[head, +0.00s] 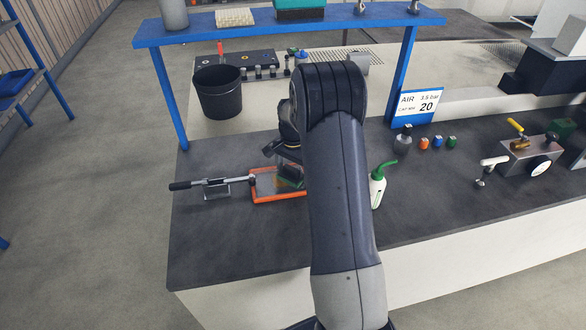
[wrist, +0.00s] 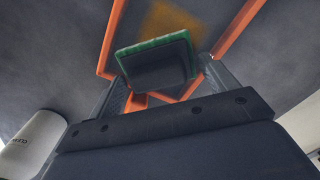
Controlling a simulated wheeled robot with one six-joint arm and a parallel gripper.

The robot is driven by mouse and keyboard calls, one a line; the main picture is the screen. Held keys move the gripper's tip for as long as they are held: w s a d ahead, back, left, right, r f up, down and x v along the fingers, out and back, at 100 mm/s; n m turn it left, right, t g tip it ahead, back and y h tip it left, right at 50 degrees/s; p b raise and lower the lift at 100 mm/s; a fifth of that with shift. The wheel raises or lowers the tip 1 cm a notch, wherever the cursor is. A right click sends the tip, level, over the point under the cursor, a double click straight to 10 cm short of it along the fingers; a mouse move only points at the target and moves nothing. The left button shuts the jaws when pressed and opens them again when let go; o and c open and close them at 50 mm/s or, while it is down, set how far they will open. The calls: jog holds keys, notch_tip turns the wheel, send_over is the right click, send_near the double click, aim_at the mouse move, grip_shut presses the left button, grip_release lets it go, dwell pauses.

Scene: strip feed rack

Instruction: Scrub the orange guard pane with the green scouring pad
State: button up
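The guard pane is a clear sheet in an orange frame (head: 278,198), on the dark bench left of my arm. The frame's sides (wrist: 113,38) also show in the wrist view, with a yellow-brown smear (wrist: 172,20) on the pane between them. The green scouring pad (wrist: 152,44) has a dark backing block, and my gripper (wrist: 165,82) is shut on this block, one finger at each side. The pad is over the pane near the smear; I cannot tell whether it touches. In the head view a bit of green (head: 284,181) shows at the pane, and my arm hides part of it.
A toggle clamp with a dark handle (head: 180,185) lies just left of the pane. A white bottle with a green spout (head: 377,190) stands right of my arm. A black bucket (head: 218,95) and a blue shelf (head: 290,28) are behind. The bench front is clear.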

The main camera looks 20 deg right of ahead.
jog(key=shift+r, duration=0.4)
dwell(0.4)
jog(key=c, duration=0.7)
jog(key=shift+o, duration=0.2)
jog(key=shift+a, duration=0.1)
